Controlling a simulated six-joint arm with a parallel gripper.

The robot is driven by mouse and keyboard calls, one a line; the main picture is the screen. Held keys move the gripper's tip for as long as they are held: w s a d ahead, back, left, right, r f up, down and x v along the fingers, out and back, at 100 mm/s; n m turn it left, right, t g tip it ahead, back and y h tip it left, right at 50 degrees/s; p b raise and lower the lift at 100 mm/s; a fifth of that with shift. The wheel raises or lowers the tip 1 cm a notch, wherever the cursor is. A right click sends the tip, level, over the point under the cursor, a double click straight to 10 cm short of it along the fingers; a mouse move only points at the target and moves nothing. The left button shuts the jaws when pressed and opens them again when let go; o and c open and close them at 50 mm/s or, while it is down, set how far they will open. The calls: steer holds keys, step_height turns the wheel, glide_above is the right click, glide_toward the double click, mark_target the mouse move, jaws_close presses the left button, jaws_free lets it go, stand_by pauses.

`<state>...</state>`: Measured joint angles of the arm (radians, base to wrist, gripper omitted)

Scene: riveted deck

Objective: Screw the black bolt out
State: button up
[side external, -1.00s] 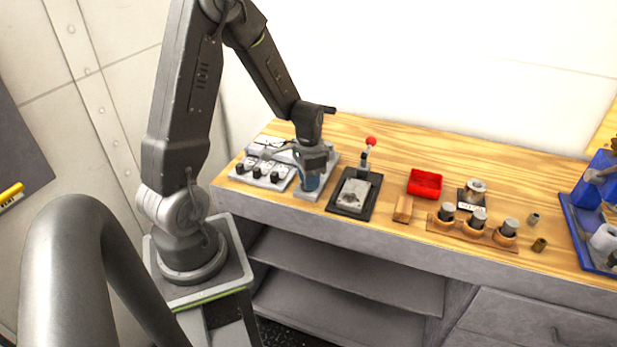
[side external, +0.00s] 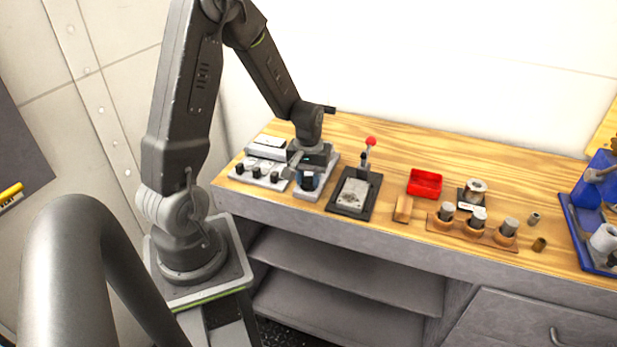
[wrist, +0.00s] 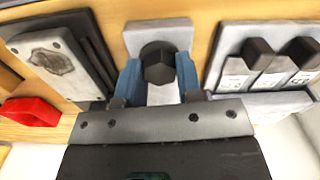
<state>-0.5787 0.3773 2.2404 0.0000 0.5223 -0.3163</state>
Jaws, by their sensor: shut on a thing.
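The black bolt (wrist: 158,62) shows its dark hexagonal head in the wrist view, upright on a light grey block (wrist: 155,30). My gripper (wrist: 159,74) has its two blue fingers on either side of the head, shut on it. In the side external view my gripper (side external: 308,178) points down at the grey block (side external: 312,193) near the left part of the bench. The bolt's shaft is hidden.
To the left in the side view is a grey panel (side external: 262,183) with several black knobs. To the right are a dark-framed plate (side external: 352,195) with a red-knobbed lever (side external: 368,150), a red tray (side external: 425,184) and a wooden rack (side external: 475,234) with metal cylinders.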

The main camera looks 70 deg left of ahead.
steer(key=n, duration=0.4)
steer(key=shift+s+f+n, duration=0.1)
steer(key=shift+n, duration=0.2)
steer(key=n, duration=0.3)
steer(key=shift+d+n, duration=0.1)
steer(key=shift+n, duration=0.3)
steer(key=n, duration=1)
steer(key=shift+n, duration=0.4)
steer(key=n, duration=0.4)
steer(key=shift+n, duration=0.3)
steer(key=n, duration=0.3)
steer(key=shift+n, duration=1.9)
